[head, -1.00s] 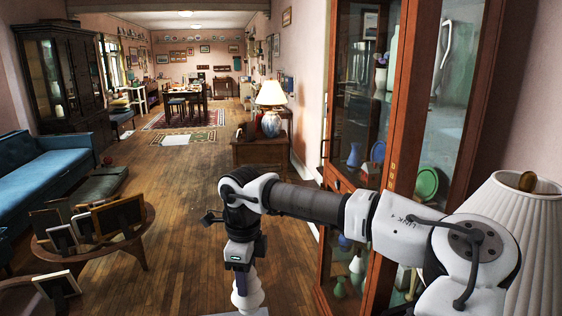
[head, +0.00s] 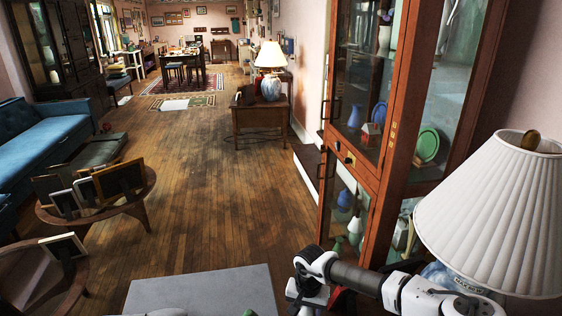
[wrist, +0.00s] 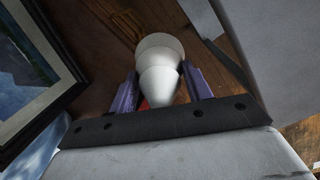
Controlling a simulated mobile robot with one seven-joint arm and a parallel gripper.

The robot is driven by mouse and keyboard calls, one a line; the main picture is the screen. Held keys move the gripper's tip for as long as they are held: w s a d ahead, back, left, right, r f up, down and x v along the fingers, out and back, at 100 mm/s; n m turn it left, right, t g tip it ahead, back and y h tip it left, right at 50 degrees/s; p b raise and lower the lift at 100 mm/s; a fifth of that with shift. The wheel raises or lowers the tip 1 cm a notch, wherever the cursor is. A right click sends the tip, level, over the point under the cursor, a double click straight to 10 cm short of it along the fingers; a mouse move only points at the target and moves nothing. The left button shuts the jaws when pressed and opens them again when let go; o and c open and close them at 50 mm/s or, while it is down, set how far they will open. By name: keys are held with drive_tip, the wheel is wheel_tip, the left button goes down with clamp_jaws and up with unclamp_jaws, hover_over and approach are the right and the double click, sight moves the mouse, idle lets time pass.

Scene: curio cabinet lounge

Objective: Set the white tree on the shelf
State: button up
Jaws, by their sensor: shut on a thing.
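The white tree (wrist: 160,62), a pale form of stacked rounded tiers, is between the purple fingers of my gripper (wrist: 162,88) in the wrist view. The fingers are shut on it, one on each side. In the head view my arm is folded low at the right, and neither the gripper nor the tree can be made out there. A tall wooden glass-fronted cabinet (head: 395,125) with shelves stands at the right, holding vases and a green plate (head: 428,145). Which shelf the task means cannot be told.
A white-shaded lamp (head: 500,215) stands close at the right, beside my arm. A round table (head: 135,195) with picture frames and a blue sofa (head: 40,140) are at the left. A wooden side table (head: 260,118) stands beyond. The middle floor (head: 205,190) is clear.

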wheel_tip(320, 180, down, 9)
drive_tip(key=b, duration=0.7)
drive_tip(key=shift+r, duration=0.1)
drive_tip(key=shift+w+r, duration=0.1)
